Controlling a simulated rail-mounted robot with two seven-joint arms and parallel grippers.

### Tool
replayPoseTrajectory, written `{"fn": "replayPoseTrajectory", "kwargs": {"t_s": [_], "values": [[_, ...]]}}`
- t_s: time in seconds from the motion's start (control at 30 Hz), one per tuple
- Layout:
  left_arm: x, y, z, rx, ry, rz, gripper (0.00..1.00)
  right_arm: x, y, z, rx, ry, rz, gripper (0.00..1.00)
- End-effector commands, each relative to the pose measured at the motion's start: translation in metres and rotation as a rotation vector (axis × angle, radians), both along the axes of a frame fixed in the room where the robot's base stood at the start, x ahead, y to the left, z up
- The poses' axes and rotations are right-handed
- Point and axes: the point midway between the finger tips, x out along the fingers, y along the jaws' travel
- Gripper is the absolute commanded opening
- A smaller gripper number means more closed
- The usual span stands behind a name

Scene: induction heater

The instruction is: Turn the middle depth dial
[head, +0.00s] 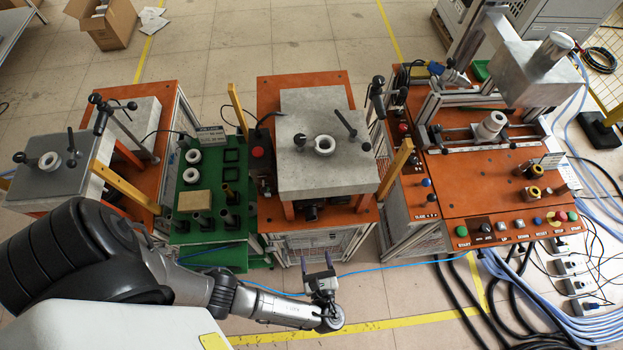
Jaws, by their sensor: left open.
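The middle station (305,198) has an orange top with a grey metal block (322,182) on it. On the block are a white ring-shaped part (323,145), a slanted black-knobbed lever (346,124) and small dark knobs, one at the block's left (299,139). Which of these is the depth dial I cannot tell. My left gripper (317,261) is open and empty, with its two fingers apart and pointing up the picture. In the picture it lies below the middle station's front, apart from the block and its knobs. My right gripper is out of view.
A green stand (210,217) with rings and cylinders stands left of the middle station. Another grey-block station (58,170) is farther left. The right station has an orange control panel (510,232) with buttons. Cables (480,300) lie on the floor at lower right.

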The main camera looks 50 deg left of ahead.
Motion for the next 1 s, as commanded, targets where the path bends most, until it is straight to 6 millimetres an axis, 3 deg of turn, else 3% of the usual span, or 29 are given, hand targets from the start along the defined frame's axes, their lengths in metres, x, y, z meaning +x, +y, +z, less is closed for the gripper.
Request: {"fn": "replayPoseTrajectory", "kwargs": {"t_s": [0.27, 0.7, 1.0], "values": [[0.015, 0.009, -0.003, 0.119, 0.009, -0.061, 0.66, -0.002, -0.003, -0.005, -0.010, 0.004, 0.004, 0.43], [0.057, 0.076, -0.002, 0.117, 0.009, -0.059, 0.66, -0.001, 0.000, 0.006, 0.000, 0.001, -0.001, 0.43], [0.076, 0.105, -0.004, 0.113, 0.010, -0.059, 0.66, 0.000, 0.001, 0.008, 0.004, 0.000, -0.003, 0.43]]}}
